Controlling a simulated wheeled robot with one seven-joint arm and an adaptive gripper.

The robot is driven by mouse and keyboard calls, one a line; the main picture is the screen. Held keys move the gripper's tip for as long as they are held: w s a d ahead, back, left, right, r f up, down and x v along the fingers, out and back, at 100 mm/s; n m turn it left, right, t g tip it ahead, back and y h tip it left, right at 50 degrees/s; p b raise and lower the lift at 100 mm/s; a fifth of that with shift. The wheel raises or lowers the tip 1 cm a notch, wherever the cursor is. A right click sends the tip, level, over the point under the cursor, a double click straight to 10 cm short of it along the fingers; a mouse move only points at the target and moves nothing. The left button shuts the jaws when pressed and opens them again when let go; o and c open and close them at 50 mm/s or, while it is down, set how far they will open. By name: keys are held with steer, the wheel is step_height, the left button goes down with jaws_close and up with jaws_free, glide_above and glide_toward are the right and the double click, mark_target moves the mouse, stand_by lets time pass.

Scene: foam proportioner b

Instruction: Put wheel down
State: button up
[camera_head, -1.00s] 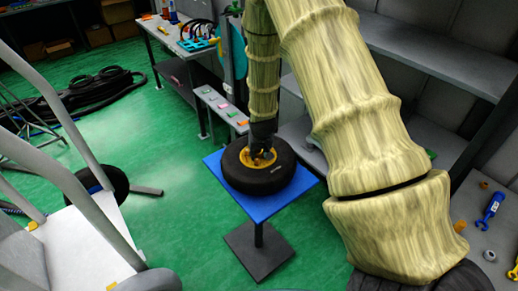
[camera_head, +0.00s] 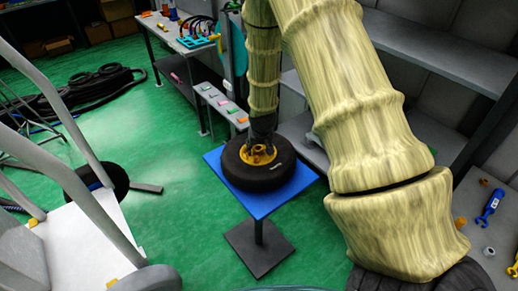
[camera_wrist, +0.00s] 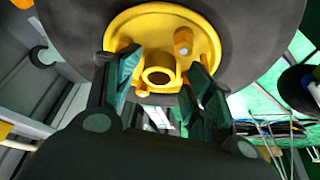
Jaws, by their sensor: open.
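The wheel, a black tyre (camera_head: 262,177) with a yellow hub (camera_head: 257,155), lies flat on the blue top of a small stand (camera_head: 258,207). In the wrist view the yellow hub (camera_wrist: 206,40) shows its central tube and several studs, with the dark tyre (camera_wrist: 250,25) around it. My gripper (camera_head: 263,141) is at the far side of the hub, just above the wheel. In the wrist view my gripper (camera_wrist: 162,85) is open, its two fingers apart on either side of the central tube. Whether a finger touches the hub cannot be told.
A white cart with grey rails (camera_head: 80,240) stands at the left. A narrow grey bench (camera_head: 222,105) and a workbench with tools (camera_head: 185,40) are behind the stand. Grey shelving (camera_head: 430,55) fills the right.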

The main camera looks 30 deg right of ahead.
steer(key=b+v, duration=0.3)
steer(key=v, duration=0.8)
steer(key=shift+s+r, duration=0.1)
